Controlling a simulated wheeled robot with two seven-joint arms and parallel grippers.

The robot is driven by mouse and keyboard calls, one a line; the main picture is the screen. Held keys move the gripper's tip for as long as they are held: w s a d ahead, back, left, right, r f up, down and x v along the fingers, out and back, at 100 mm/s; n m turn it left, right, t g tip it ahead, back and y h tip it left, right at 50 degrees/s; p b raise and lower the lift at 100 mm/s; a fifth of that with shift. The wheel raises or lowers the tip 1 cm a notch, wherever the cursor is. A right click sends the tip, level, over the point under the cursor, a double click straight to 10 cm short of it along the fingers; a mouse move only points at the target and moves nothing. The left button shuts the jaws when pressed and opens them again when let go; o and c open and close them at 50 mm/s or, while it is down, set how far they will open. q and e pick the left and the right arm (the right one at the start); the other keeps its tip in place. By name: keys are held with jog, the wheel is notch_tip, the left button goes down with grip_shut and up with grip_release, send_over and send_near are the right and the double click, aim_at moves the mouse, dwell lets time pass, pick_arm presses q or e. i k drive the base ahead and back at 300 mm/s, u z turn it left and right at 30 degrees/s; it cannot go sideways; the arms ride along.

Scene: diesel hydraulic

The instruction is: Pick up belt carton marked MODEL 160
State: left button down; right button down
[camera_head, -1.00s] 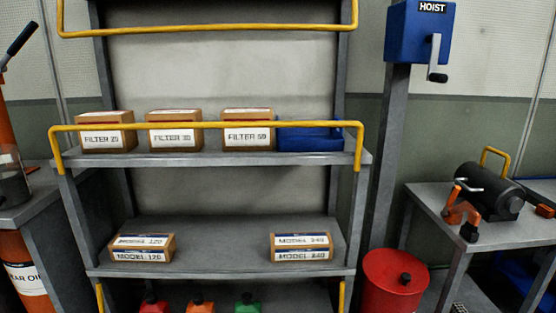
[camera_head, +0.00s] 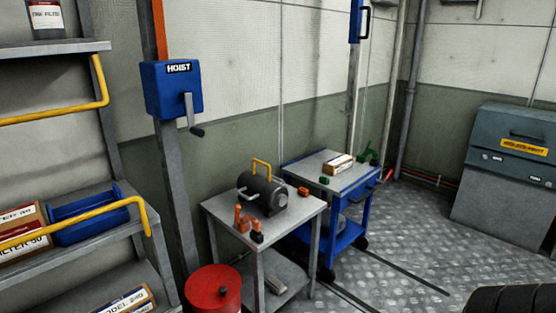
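A small brown carton with a white label (camera_head: 338,164) lies on top of the blue cart (camera_head: 352,184), right of centre; its marking is too small to read. Another carton (camera_head: 126,302), marked MODEL 240 as far as I can read, sits on the lower shelf at the bottom left, partly cut off by the frame edge. I can read MODEL 160 on no carton in this view. Neither of my grippers is in view.
A grey table (camera_head: 225,210) with a dark cylindrical machine (camera_head: 262,190) stands left of the blue cart. A red drum (camera_head: 213,290) is in front of it. The hoist box (camera_head: 173,88) hangs on a post. Open metal floor (camera_head: 400,245) lies to the right, with a tire (camera_head: 515,299) at bottom right.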

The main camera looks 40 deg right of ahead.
aim_at(332, 167)
jog(key=z, duration=2.3)
jog(key=k, duration=1.15)
jog(key=z, duration=0.6)
jog(key=i, duration=3.85)
jog(key=u, duration=1.35)
jog(key=i, duration=1.25)
jog(key=u, duration=1.8)
jog(key=i, duration=0.5)
jog(key=u, duration=0.3)
